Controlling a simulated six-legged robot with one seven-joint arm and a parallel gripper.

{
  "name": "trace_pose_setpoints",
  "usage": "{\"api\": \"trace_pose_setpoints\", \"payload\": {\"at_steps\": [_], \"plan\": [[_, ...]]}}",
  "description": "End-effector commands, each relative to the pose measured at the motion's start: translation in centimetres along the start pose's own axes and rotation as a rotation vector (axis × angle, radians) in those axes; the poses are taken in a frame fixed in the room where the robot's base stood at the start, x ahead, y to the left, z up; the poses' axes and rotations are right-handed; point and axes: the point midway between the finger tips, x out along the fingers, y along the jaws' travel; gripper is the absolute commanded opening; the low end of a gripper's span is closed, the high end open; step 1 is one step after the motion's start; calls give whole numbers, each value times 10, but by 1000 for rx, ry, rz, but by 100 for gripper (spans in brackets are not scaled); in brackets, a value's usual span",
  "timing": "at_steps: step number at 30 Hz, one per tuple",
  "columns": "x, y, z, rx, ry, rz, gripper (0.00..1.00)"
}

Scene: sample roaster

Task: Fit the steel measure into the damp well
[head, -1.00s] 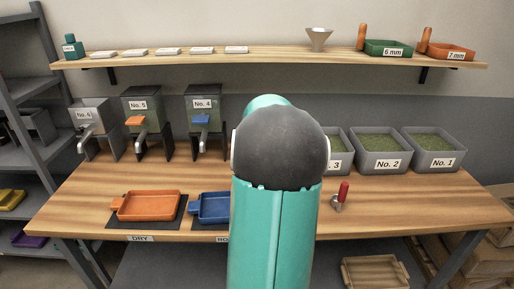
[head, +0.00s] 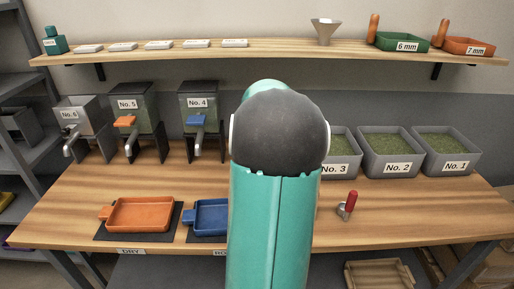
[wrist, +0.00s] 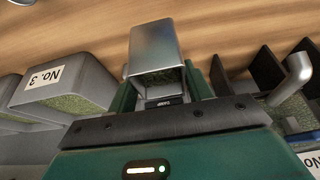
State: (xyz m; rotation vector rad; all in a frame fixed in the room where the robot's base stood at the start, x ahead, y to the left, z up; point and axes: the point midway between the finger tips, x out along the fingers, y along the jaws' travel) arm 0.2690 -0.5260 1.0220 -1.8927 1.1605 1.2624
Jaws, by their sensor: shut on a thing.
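The steel measure (wrist: 153,45) is a shiny square-sided metal cup in the middle of the wrist view. My gripper (wrist: 163,88) is shut on it, with a green finger on either side. Greenish grain shows at its near end, and a small dark label with unreadable white text lies just below. In the head view my own arm hides the gripper and the measure. I cannot make out the damp well in either view; the middle of the bench is behind my arm.
Grey bins No. 3, No. 2 (head: 398,170) and No. 1 stand right, dispensers No. 6, No. 5 (head: 128,104) and No. 4 left. An orange tray (head: 140,227) and a blue tray (head: 207,230) lie in front. A red-handled tool (head: 351,199) stands right of my arm.

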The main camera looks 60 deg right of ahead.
Motion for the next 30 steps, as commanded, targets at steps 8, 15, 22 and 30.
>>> {"api": "trace_pose_setpoints", "payload": {"at_steps": [8,15,22,30], "plan": [[17,0,-38,1,-1,-2,27],[38,1,-86,2,0,-2,27],[55,0,-130,1,0,-2,27],[68,1,-163,1,0,0,27]]}}
